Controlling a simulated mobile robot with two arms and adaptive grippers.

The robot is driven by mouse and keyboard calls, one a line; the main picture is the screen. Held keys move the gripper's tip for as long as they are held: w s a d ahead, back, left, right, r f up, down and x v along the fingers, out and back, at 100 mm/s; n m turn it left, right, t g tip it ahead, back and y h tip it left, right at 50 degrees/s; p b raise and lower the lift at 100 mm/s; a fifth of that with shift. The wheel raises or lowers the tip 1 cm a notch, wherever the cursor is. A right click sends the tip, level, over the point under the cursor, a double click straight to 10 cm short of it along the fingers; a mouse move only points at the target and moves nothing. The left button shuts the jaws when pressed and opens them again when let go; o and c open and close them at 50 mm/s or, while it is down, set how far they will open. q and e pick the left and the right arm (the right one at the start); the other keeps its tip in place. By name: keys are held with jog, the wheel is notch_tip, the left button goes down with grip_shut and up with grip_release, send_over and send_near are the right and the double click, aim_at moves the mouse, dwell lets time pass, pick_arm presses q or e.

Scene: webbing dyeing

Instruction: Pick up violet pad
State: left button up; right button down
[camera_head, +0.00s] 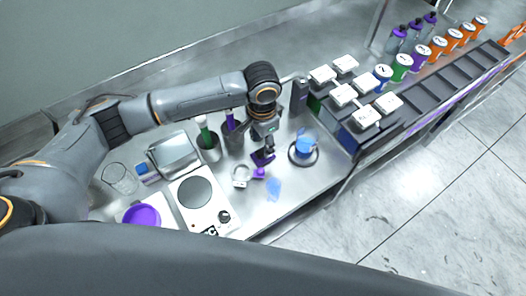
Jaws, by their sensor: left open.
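A small violet piece (260,173), which looks like the violet pad, lies on the metal worktop (302,186), right of the hot plate. My left gripper (263,156) comes down from above, open, its tips just above and behind the violet piece. At this size I cannot tell whether they touch it. The dark fingers partly hide the spot around it. My right gripper is out of view.
A blue pad (274,190) lies in front of the violet piece, and a white ring-shaped item (241,176) left of it. A blue cup (305,146) on a dark round base stands at right. A hot plate (195,194), a violet bowl (141,215) and dark cups (209,147) stand left.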

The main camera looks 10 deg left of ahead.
aim_at(263, 150)
pick_arm(q)
notch_tip(263, 150, down, 2)
jog(key=shift+s+d+f+p, duration=0.1)
jog(key=shift+f+p, duration=0.15)
jog(key=shift+p, duration=0.1)
jog(key=shift+f, duration=0.65)
grip_shut()
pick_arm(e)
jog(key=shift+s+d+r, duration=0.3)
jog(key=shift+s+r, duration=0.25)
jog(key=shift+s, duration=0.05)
pick_arm(q)
jog(key=shift+r, duration=0.15)
